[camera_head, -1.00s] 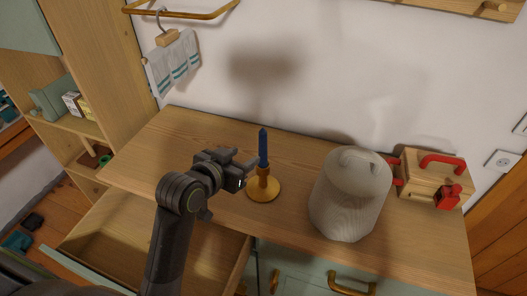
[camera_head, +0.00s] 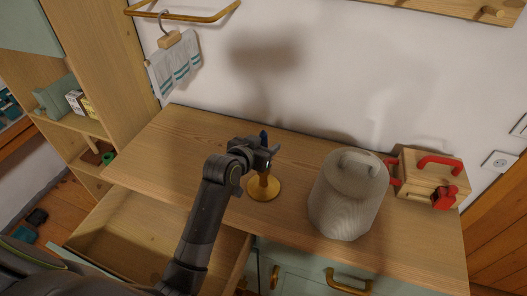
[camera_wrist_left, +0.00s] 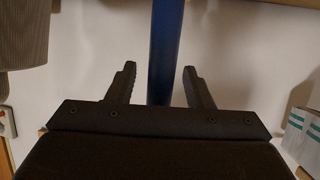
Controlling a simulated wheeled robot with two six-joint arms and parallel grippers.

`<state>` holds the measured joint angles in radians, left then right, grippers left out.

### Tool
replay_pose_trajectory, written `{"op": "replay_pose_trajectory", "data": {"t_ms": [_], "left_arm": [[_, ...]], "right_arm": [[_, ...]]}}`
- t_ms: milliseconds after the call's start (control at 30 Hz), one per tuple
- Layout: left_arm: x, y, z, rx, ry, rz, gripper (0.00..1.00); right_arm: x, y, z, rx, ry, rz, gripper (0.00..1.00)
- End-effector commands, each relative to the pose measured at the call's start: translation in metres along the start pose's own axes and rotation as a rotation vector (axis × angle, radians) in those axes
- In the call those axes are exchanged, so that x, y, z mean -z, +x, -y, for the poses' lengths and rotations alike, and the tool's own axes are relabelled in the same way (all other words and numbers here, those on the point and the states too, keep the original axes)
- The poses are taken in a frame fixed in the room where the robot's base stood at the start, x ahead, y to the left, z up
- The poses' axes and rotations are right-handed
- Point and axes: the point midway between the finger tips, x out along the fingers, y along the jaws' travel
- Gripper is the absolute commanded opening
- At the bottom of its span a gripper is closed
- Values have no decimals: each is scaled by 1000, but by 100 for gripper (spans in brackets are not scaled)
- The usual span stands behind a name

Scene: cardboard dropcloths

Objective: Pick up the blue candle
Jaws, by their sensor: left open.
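The blue candle (camera_head: 263,134) stands upright in a golden holder (camera_head: 263,188) on the wooden counter. In the head view my left gripper (camera_head: 270,152) is at the candle and hides most of it; only its top shows above the gripper. In the left wrist view the blue candle (camera_wrist_left: 165,50) runs vertically between the two dark fingers of my left gripper (camera_wrist_left: 160,85). The fingers are open, with a gap visible on each side of the candle. My right gripper is not in view.
A grey ribbed canister (camera_head: 345,205) stands right of the holder. A wooden box with red handles (camera_head: 428,182) is farther right. An open drawer (camera_head: 140,235) juts out at the front left. A striped towel (camera_head: 173,62) hangs on the wall.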

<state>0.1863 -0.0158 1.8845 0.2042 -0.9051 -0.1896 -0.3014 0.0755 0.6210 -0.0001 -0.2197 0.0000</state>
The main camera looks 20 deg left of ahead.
Motion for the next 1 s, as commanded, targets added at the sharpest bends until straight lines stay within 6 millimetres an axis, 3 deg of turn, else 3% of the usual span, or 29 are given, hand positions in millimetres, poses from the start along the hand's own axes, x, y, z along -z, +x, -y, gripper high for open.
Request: {"op": "replay_pose_trajectory", "data": {"t_ms": [167, 433, 800, 1000], "left_arm": [[0, 12, 0, 0, 0, 0, 47], [0, 14, 0, 1, 0, -1, 47], [-1, 14, 0, 1, 0, -1, 0], [0, 13, 0, 1, 0, -1, 0]], "right_arm": [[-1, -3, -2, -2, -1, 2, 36], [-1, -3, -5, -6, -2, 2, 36], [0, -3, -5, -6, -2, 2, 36], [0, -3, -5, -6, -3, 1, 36]]}}
